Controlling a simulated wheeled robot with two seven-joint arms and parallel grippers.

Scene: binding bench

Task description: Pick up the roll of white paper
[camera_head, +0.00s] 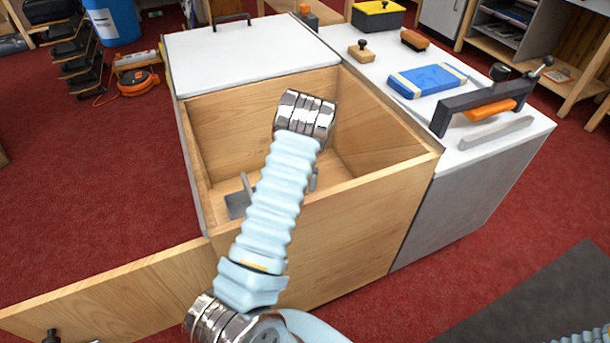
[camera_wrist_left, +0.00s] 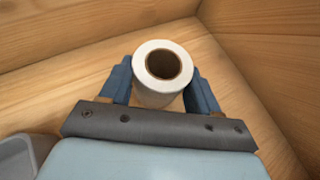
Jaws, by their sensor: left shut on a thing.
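The roll of white paper (camera_wrist_left: 178,52) stands on end in the left wrist view, its round top and brown hollow core facing the camera. My left gripper (camera_wrist_left: 160,86) has its two blue fingers on either side of the roll and is shut on it. They are inside an open wooden drawer (camera_head: 338,185), close to the wooden floor. In the head view my left arm reaches down into the drawer and hides the roll and most of the gripper. My right gripper is out of view.
A grey object (camera_head: 237,205) lies in the drawer, left of my arm. Wooden walls surround the gripper. A white bench top (camera_head: 455,162) to the right carries a blue block (camera_head: 427,80), a black clamp-like tool (camera_head: 478,103) and a black-and-yellow box (camera_head: 378,15).

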